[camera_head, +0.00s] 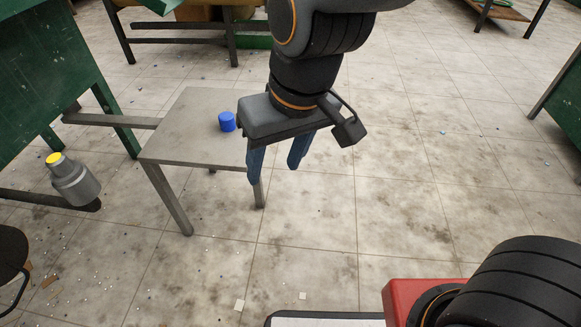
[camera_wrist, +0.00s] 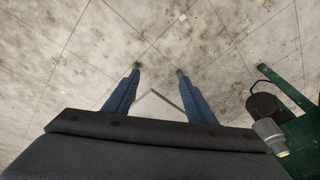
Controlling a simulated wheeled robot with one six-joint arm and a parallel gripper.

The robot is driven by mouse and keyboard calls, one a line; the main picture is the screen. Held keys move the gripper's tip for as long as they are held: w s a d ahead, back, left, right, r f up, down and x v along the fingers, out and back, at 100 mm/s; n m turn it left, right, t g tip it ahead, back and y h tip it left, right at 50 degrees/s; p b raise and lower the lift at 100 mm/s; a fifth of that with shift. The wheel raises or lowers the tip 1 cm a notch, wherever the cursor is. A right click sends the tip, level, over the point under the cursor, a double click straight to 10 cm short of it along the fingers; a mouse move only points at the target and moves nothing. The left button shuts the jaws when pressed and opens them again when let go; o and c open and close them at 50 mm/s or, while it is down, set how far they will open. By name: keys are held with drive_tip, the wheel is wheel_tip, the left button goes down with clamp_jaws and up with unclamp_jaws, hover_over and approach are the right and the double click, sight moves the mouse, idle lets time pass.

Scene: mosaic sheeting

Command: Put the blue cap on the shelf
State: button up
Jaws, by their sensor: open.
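The blue cap (camera_head: 227,121) is a small upright cylinder on the top of a small grey table (camera_head: 185,135), near its right side. My gripper (camera_head: 273,175) hangs to the right of the cap, with its two blue fingers apart and nothing between them. In the wrist view my gripper (camera_wrist: 158,69) also shows open, with floor beyond the fingertips and a corner of the grey table (camera_wrist: 153,104) between the fingers. The cap does not show in the wrist view. I cannot tell for sure which surface is the shelf.
A grey bottle with a yellow top (camera_head: 74,180) is at the left, by a green bench (camera_head: 45,75). A dark round stool (camera_head: 10,255) stands at the left edge. More benches stand at the back. The tiled floor (camera_head: 430,170) on the right is mostly clear, with small scattered bits.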

drive_tip(key=s+d+r+g, duration=0.1)
drive_tip(key=s+d+r, duration=0.1)
drive_tip(key=s, duration=0.4)
drive_tip(key=shift+d+r+g+h, duration=0.15)
drive_tip(key=shift+d+g+h, duration=0.15)
drive_tip(key=shift+g, duration=0.1)
idle(0.8)
drive_tip(key=d+r+m+p, duration=0.2)
drive_tip(key=d+r+p, duration=0.5)
drive_tip(key=p, duration=0.5)
drive_tip(key=d+r+m+h+p, duration=0.1)
drive_tip(key=d+r+p, duration=0.5)
drive_tip(key=r+p, duration=0.6)
drive_tip(key=d+r+m+p, duration=0.3)
drive_tip(key=d+r+p, duration=0.4)
drive_tip(key=p, duration=0.6)
drive_tip(key=shift+d+r+h, duration=0.35)
drive_tip(key=shift+r+h, duration=0.05)
drive_tip(key=shift+r, duration=0.8)
